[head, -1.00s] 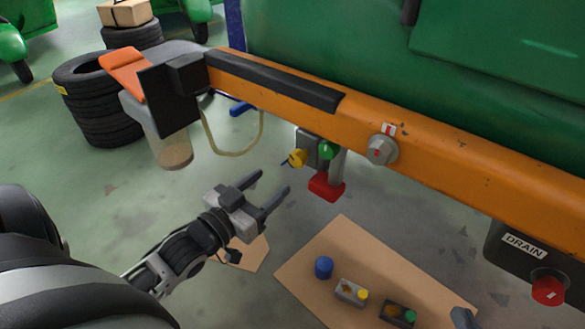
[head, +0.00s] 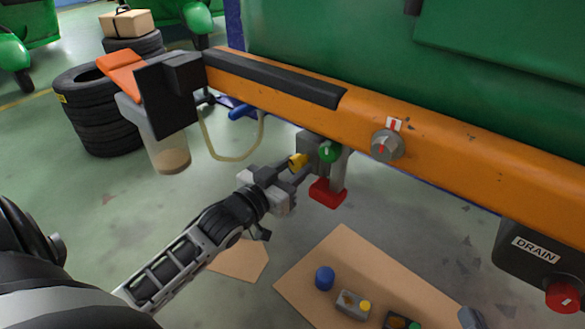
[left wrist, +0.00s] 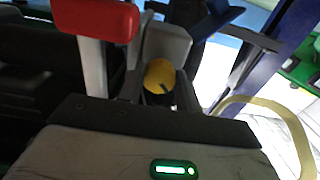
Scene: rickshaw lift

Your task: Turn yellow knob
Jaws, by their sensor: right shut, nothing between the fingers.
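The yellow knob (head: 298,160) sits on a grey valve block under the orange beam. In the left wrist view, the yellow knob (left wrist: 160,76) is round with a dark mark on its lower face. My left gripper (head: 290,172) is open at the knob, one finger on either side; I cannot tell whether either finger touches it. In the left wrist view, the left gripper (left wrist: 158,90) partly hides the knob's surroundings.
A green knob (head: 330,152) and a red handle (head: 327,193) are close beside the yellow knob. A grey dial (head: 387,145) is on the orange beam (head: 450,150). A yellowish hose (head: 215,150) hangs to the left. A brown board (head: 330,255) with small parts lies below.

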